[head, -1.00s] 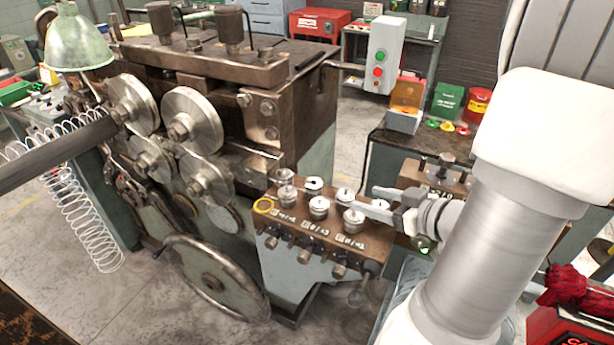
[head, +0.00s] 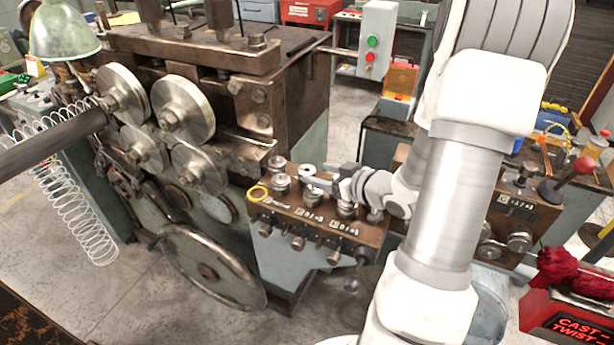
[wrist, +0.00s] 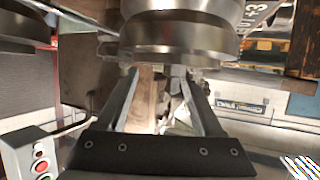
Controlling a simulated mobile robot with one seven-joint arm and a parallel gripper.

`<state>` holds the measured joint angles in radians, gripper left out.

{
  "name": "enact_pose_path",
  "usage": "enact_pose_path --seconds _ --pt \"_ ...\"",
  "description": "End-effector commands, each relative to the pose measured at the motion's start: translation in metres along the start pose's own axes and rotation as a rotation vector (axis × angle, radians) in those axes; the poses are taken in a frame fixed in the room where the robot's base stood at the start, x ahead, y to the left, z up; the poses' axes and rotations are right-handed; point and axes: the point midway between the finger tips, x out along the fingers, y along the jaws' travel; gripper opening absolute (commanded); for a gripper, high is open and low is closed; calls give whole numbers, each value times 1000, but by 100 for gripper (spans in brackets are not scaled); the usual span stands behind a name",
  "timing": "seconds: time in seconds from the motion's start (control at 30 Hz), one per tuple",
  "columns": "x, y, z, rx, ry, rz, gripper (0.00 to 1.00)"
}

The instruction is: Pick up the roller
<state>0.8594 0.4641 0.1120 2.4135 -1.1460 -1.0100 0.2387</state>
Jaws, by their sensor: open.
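Several silver metal rollers stand upright on the brown top of a small stand (head: 292,210) in the head view; which of them is the task's roller, I cannot tell. One roller (head: 280,186) is at the front left and another (head: 313,195) is in the front middle. My gripper (head: 314,182) reaches in from the right, low among them, its jaws open. In the wrist view a large shiny roller (wrist: 180,38) fills the top middle, just beyond the spread fingers of my gripper (wrist: 155,75). Whether they touch it, I cannot tell.
The coiling machine (head: 225,95) with its big wheels stands left of the stand. A grey control box (head: 375,42) with buttons is behind. A red box (head: 570,310) is at the lower right.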

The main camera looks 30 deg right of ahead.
Motion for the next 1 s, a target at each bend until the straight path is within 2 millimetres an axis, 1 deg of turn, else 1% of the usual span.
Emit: enact_pose_path --seconds 0.1,0.23,0.33,0.5,0.53,0.9,1.0 --pt "17 1 2 2 -1 -3 68" --pt "31 1 2 1 -1 -2 68" --pt "34 1 2 1 0 -1 68" --pt "34 1 2 1 -1 0 68" --pt "34 1 2 1 -1 0 66" --pt "34 1 2 0 -1 0 0" --pt "34 1 2 0 -1 0 0"
